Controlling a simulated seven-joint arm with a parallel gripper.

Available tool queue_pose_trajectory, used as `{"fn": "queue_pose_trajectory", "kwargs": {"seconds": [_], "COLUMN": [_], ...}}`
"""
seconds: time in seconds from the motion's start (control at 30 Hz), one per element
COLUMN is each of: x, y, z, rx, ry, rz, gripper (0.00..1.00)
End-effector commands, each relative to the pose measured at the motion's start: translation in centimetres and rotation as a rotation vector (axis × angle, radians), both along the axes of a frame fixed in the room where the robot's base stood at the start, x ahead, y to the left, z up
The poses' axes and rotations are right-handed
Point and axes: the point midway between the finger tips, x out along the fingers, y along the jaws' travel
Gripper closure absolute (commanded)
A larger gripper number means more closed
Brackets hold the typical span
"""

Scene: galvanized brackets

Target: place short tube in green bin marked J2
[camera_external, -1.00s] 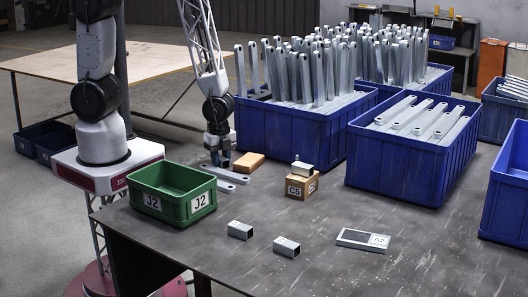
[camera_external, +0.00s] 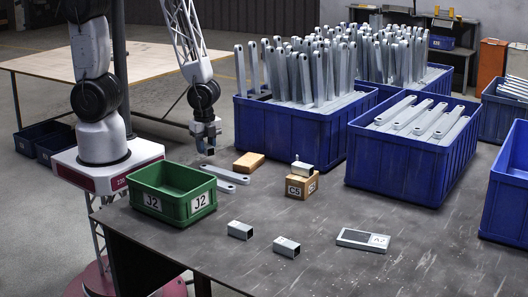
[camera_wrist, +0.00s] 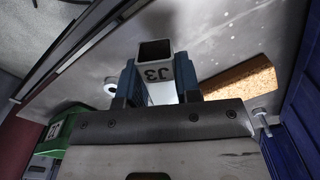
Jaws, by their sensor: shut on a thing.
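My gripper (camera_external: 206,143) is raised above the table's left rear edge, behind the green bin. In the wrist view my gripper (camera_wrist: 158,82) is shut on a short square grey tube (camera_wrist: 155,50) with a dark open end; its upside-down label seems to read J3. The held tube is small in the external view (camera_external: 208,152). The green bin (camera_external: 178,215), marked J2, stands at the table's left and its visible inside looks empty; part of it shows lower left in the wrist view (camera_wrist: 47,143). Two more short tubes lie on the table, left (camera_external: 240,230) and right (camera_external: 287,246).
Flat links (camera_external: 228,174) and an orange-brown block (camera_external: 249,162) lie near my gripper. A C5 cardboard box (camera_external: 300,187) carries a small metal piece (camera_external: 302,168). A labelled metal frame (camera_external: 363,240) lies front right. Blue crates of brackets (camera_external: 290,135) (camera_external: 410,170) fill the back.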

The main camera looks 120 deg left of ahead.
Motion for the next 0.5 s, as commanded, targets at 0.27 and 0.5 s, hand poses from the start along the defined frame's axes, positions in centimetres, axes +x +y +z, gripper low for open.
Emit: {"fn": "queue_pose_trajectory", "kwargs": {"seconds": [0.27, 0.5], "x": [-4.6, -7.8], "y": [-1.9, -3.3], "z": [0.5, 0.8], "rx": [0.000, 0.001], "ry": [0.000, -0.001], "rz": [0.000, 0.000], "gripper": [0.97, 0.97]}}
